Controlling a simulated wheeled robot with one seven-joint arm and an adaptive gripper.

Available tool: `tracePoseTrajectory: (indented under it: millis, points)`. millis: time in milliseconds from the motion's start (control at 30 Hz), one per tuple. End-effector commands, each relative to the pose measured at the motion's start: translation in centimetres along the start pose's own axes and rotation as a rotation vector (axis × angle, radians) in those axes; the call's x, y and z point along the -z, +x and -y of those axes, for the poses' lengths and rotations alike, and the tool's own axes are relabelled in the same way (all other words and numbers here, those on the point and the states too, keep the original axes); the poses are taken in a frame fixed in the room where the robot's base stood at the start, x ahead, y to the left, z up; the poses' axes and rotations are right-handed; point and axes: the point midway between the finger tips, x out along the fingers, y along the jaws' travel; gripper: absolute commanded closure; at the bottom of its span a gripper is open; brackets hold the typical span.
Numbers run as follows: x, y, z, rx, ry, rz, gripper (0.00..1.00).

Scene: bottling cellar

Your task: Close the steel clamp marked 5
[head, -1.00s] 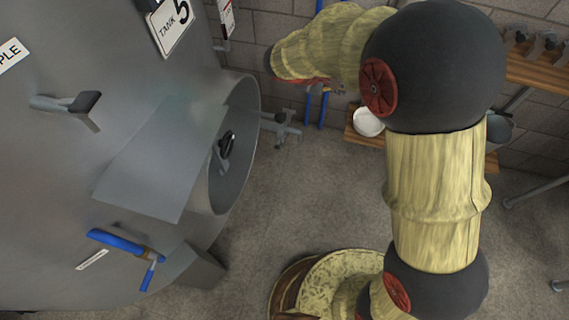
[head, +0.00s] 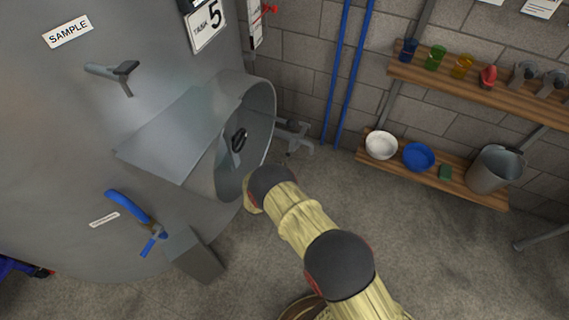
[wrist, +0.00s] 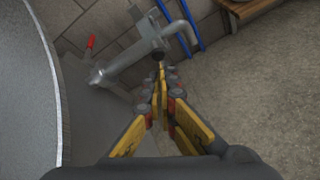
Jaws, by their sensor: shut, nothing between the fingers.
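The sign with a large 5 (head: 208,24) hangs on the big steel tank (head: 60,150) in the head view. A grey steel fitting (head: 297,136) shows just right of the tank's round opening. The tank and my arm hide the gripper in the head view.
The tank's round opening with a protruding rim (head: 262,95) borders my arm on the left. Two blue pipes (head: 345,80) run up the brick wall. Shelves at right hold cups, bowls (head: 381,145) and a bucket (head: 495,170).

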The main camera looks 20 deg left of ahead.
Motion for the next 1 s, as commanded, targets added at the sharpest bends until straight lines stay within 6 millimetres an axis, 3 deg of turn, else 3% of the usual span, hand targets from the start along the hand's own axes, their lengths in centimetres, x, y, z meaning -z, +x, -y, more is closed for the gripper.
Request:
tracePoseTrajectory:
  millis: [33,100,233,433,800,1000]
  points:
    - [2.0,-0.2,0.2,-0.029,-0.029,-0.017,1.0]
    - [3.8,-0.5,0.3,-0.061,-0.056,-0.034,1.0]
    - [5.7,-0.8,0.5,-0.091,-0.084,-0.051,1.0]
    - [6.2,0.6,0.5,-0.097,-0.088,-0.055,1.0]
    - [6.5,7.0,0.0,-0.095,-0.088,-0.053,1.0]
    - [6.1,9.2,-0.5,-0.096,-0.088,-0.053,1.0]
